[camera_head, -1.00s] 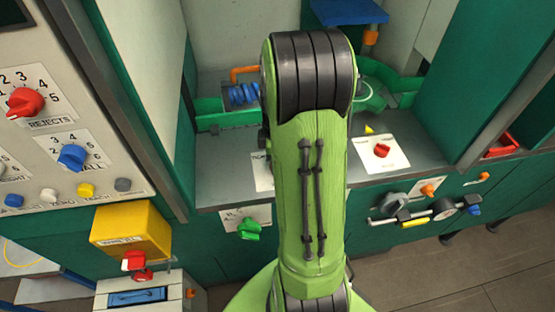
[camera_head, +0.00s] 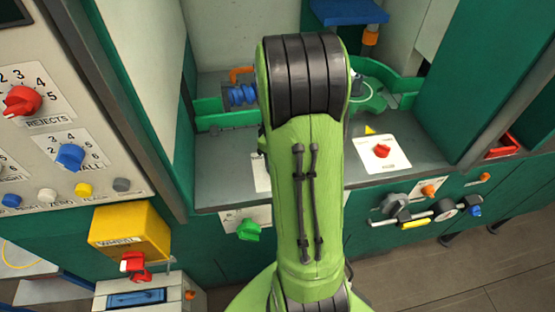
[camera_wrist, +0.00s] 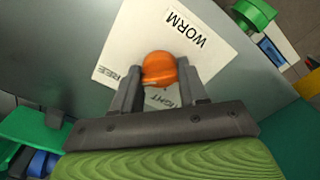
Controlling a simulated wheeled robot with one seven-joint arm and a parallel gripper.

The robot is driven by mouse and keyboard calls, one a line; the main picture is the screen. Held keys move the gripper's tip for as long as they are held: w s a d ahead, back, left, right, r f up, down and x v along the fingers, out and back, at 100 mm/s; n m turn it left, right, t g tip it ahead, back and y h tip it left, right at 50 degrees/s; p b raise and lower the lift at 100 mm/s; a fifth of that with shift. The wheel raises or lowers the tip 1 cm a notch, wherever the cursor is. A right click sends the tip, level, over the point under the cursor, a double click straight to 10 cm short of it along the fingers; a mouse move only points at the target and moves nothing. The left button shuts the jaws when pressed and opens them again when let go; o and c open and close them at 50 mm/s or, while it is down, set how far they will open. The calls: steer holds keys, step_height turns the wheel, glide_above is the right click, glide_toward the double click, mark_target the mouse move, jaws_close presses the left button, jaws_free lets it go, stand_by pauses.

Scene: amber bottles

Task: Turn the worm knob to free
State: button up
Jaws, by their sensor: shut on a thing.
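The worm knob (camera_wrist: 159,68) is orange and shows in the wrist view between the fingers of my gripper (camera_wrist: 160,80). My gripper is shut on it. The knob stands on a white label plate (camera_wrist: 200,28) that reads "WORM", with "FREE" partly legible to the left of the knob and "TIGHT" partly hidden below it. I cannot make out which word the knob points to. In the head view my green arm hides the knob and gripper; only a sliver of the white plate (camera_head: 262,175) shows at the arm's left edge.
A red knob (camera_head: 381,151) on its own plate sits right of my arm. A green knob (camera_head: 248,230) is on the front panel below. A blue worm screw (camera_head: 241,95) and green guides stand behind. Walls close in the bay at both sides.

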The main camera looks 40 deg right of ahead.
stand_by(0.3)
steer(key=o, duration=1.1)
steer(key=shift+c, duration=0.2)
step_height(320, 180, up, 16)
steer(key=p, duration=0.3)
steer(key=shift+f, duration=0.1)
